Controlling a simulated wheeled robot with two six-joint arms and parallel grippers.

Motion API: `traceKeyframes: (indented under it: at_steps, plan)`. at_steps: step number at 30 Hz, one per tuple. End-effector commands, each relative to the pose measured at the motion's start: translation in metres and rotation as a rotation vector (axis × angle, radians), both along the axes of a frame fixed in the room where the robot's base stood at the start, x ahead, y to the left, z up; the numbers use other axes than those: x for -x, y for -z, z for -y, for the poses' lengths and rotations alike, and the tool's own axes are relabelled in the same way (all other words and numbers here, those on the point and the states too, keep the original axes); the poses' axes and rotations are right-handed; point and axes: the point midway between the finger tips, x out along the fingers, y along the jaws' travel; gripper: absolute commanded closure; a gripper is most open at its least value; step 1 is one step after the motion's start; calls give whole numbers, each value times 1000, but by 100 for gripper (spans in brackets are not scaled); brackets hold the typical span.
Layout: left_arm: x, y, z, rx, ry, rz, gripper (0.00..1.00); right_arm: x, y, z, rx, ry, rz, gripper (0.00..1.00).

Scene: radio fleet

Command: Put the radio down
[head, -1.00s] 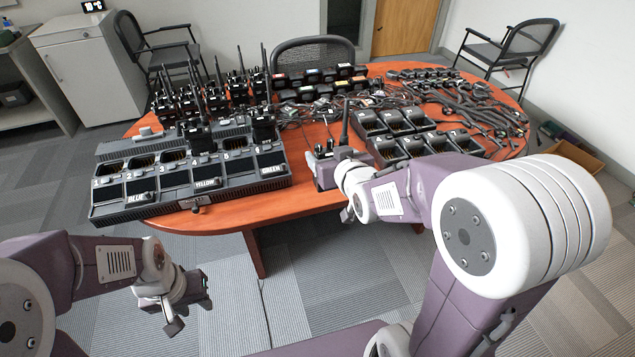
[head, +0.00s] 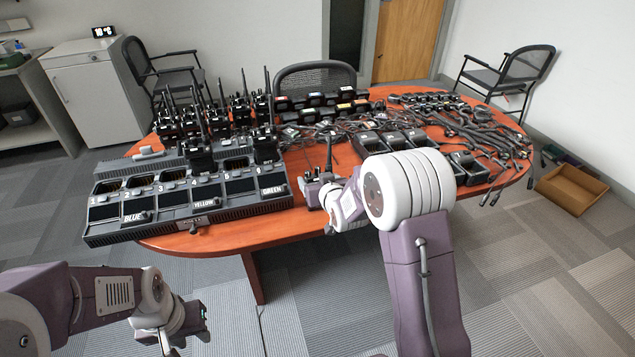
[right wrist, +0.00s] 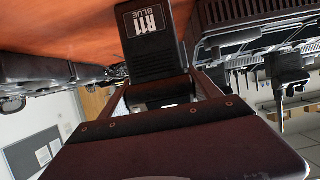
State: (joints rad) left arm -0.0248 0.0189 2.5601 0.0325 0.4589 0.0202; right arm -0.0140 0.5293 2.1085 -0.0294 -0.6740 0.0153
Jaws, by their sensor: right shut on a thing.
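A black radio labelled R11 BLUE (right wrist: 150,42) sits between the fingers of my right gripper (right wrist: 160,95) in the right wrist view. In the head view the same radio (head: 327,168), its antenna pointing up, stands upright at the near edge of the orange table (head: 225,233). My right gripper (head: 318,190) is shut on it, just right of the charger's GREEN end. I cannot tell whether the radio's base touches the table. My left gripper (head: 190,335) hangs low at the left, in front of the table and away from it. Its finger gap is unclear.
A multi-slot charger (head: 190,220) with coloured labels lies at the table's left front. Several radios (head: 215,120) stand behind it. Small chargers (head: 470,166) and tangled cables (head: 460,115) cover the right. A small bare strip of table shows around the held radio.

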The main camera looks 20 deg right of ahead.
Motion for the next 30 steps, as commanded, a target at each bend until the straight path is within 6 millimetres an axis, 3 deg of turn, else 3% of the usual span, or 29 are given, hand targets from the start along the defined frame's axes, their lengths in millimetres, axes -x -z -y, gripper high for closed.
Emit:
traceKeyframes:
  at_steps: [9, 10, 12, 24, 30]
  plan:
    - [0, 4, 0, 0, 0, 0, 64, 0, 2, 0, 0, 0, 5, 91]
    - [0, 4, 0, 0, 0, 0, 64, 0, 3, 0, 0, 0, 2, 25]
    - [0, 3, 0, 0, 0, 0, 64, 0, 2, 0, 0, 0, 2, 6]
    - [0, -3, 0, 0, 0, 0, 64, 2, -5, 0, 0, 0, 2, 6]
    - [0, -6, 0, 0, 0, 0, 64, 41, -22, 1, 0, 0, 3, 6]
